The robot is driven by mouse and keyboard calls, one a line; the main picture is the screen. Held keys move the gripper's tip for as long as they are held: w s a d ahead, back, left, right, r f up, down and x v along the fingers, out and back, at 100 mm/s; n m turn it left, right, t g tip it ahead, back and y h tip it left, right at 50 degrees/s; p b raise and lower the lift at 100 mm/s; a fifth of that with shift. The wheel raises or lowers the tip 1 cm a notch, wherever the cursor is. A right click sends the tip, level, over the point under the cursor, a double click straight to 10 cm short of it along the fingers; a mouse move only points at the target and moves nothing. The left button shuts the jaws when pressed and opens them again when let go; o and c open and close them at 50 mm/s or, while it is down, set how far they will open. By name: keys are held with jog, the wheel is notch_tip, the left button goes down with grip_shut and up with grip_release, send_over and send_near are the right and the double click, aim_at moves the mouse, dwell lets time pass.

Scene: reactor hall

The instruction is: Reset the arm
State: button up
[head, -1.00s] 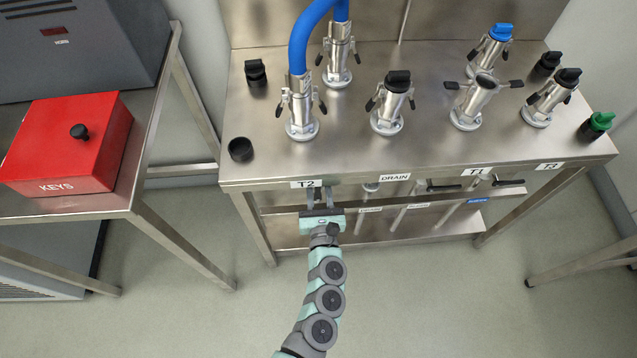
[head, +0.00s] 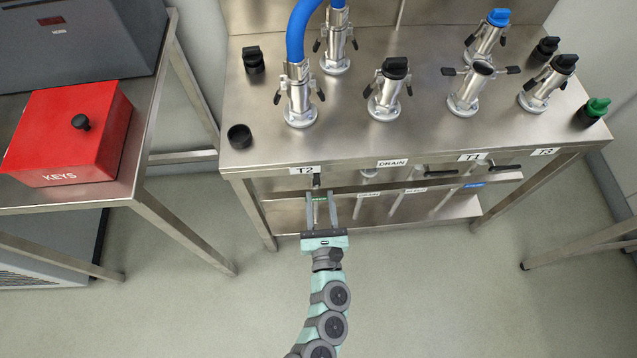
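My gripper (head: 321,196) is in the head view, in front of the steel bench (head: 235,155) and just below its front edge, under the T2 label (head: 304,170). Its two grey fingers point toward the bench and stand apart, with nothing visibly held between them. A small dark valve handle (head: 317,181) shows beyond the fingertips, under the T2 label. I cannot tell how far the tips are from it. My arm reaches up from the bottom of the picture.
Several metal couplings stand on the bench; a blue hose (head: 297,35) joins one at the left. Black valve handles (head: 505,168) sit under the front edge at right. A red KEYS box (head: 60,130) sits on a side table (head: 125,185) at left. The floor in front is clear.

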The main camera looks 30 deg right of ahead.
jog(key=shift+v, duration=0.95)
